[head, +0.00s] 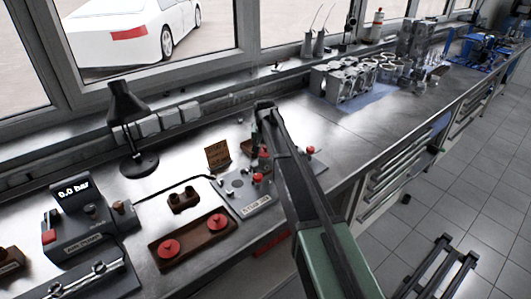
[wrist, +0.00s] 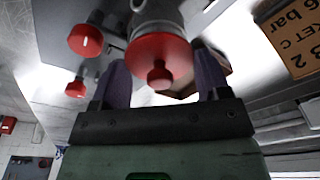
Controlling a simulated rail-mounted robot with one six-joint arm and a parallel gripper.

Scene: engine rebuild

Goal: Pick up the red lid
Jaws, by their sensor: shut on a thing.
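In the wrist view, a round red lid (wrist: 158,55) with a small red knob sits between the two dark fingers of my gripper (wrist: 162,66). The gripper is shut on it. A grey cylindrical part (wrist: 155,14) shows just beyond the lid; I cannot tell whether they touch. In the head view my arm reaches over the bench beside the grey labelled fixture plate (head: 252,205), and it hides the fingertips and the held lid. Two other red knobbed discs, one at the left (head: 169,248) and one at the right (head: 217,222), lie on a brown tray (head: 192,240).
Red-knobbed valves (wrist: 86,40) stand close to the gripper. A brown sign (head: 217,155) stands behind the fixture.

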